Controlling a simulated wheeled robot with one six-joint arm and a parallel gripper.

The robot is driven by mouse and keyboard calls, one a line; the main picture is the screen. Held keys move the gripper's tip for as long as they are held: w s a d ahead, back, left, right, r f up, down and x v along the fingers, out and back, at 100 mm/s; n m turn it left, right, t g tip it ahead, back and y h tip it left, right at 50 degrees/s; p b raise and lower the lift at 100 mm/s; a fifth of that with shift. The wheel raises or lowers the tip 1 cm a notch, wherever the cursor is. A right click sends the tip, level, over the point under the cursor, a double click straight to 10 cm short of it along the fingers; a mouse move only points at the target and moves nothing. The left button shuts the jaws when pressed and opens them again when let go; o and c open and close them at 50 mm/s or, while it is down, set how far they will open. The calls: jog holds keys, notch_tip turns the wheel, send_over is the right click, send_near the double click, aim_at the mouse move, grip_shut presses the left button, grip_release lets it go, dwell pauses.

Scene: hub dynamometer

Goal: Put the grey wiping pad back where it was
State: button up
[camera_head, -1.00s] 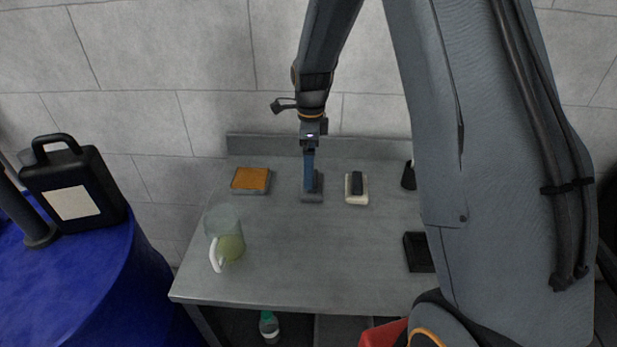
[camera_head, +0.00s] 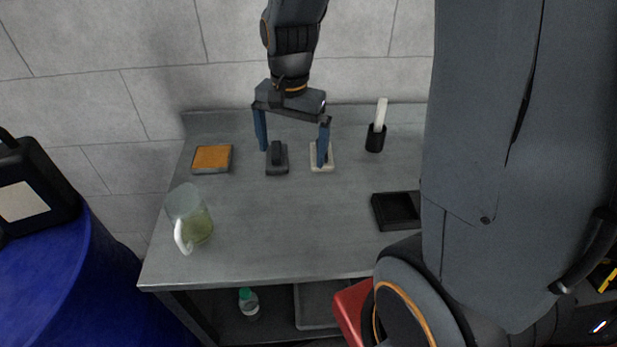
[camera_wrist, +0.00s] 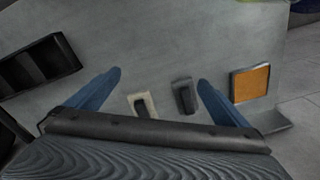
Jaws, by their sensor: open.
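The grey wiping pad (camera_head: 278,166), dark with a black handle on top, lies on the metal bench near the back, between an orange-topped pad and a cream pad. My gripper (camera_head: 292,157) is open and empty, its blue fingers spread wide above the back of the bench. In the head view, one finger shows left of the grey pad and the other overlaps the cream pad (camera_head: 316,166). In the wrist view the grey pad (camera_wrist: 186,97) and the cream pad (camera_wrist: 136,106) both lie between the open fingers (camera_wrist: 160,76), the grey one nearer the right finger.
The orange-topped pad (camera_head: 212,158) lies at the back left. A glass jug (camera_head: 189,208) stands at the front left. A black cup (camera_head: 375,140) holding a white stick and a black tray (camera_head: 396,211) are on the right. The middle of the bench (camera_head: 290,225) is clear.

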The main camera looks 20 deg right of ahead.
jog(key=s+f+n, duration=0.1)
jog(key=s+n, duration=0.7)
jog(key=s, duration=0.3)
jog(key=shift+f+n, duration=0.15)
jog(key=shift+n, duration=0.25)
jog(key=shift+d, duration=0.1)
